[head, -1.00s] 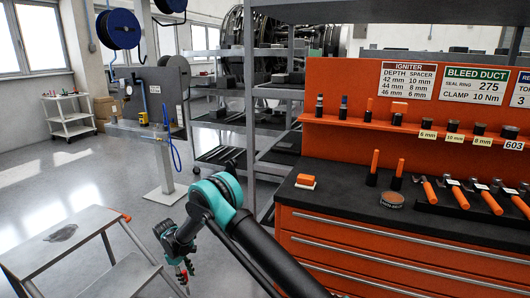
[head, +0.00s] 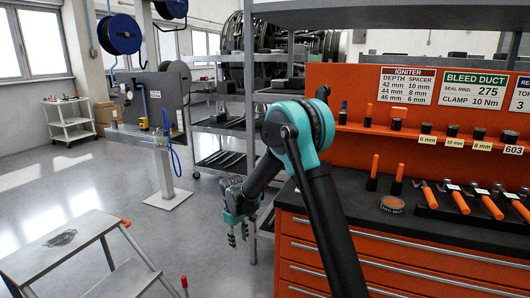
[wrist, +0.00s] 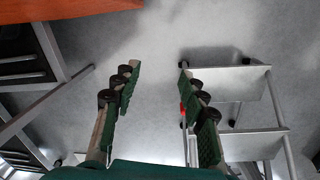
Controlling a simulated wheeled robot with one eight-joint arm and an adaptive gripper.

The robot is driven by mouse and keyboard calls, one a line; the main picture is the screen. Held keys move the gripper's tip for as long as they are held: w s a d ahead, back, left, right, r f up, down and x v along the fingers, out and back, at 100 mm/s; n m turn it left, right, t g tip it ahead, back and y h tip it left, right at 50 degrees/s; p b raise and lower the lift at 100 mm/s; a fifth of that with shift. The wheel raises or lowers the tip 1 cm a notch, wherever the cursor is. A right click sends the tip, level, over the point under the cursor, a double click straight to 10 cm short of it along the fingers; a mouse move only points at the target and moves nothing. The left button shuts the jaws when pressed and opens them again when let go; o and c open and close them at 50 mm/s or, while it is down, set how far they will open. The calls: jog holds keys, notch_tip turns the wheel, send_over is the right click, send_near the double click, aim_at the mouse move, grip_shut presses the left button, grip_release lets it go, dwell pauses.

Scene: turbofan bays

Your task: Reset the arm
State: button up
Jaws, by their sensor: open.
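My arm, teal and black, reaches up from the bottom right of the head view and bends down at its elbow. My gripper (head: 238,236) hangs over the floor, left of the orange cabinet and right of the grey step stool. In the wrist view, my gripper (wrist: 158,105) is open, with its two green-padded fingers apart. Nothing is between them but grey floor (wrist: 160,50) further off.
The orange drawer cabinet (head: 400,262) carries tools on its black top, including orange-handled ones (head: 456,196). A grey step stool (head: 45,258) stands at left. Grey shelving (head: 222,128) and a hose-reel stand (head: 160,150) are behind. Open floor (head: 110,195) lies between.

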jog(key=s+d+r+m+t, duration=0.1)
jog(key=s+d+r+m, duration=0.3)
jog(key=s+d, duration=0.6)
jog(key=s+d+r+m+t, duration=0.25)
jog(key=s+d+r, duration=0.3)
jog(key=d, duration=0.85)
jog(key=s+d+f+m, duration=0.3)
jog(key=s+d, duration=0.2)
jog(key=s, duration=0.5)
jog(key=shift+d+f+y, duration=0.15)
jog(key=shift+d+y, duration=0.05)
jog(key=shift+y, duration=0.1)
jog(key=shift+s+m, duration=0.1)
jog(key=shift+m, duration=0.15)
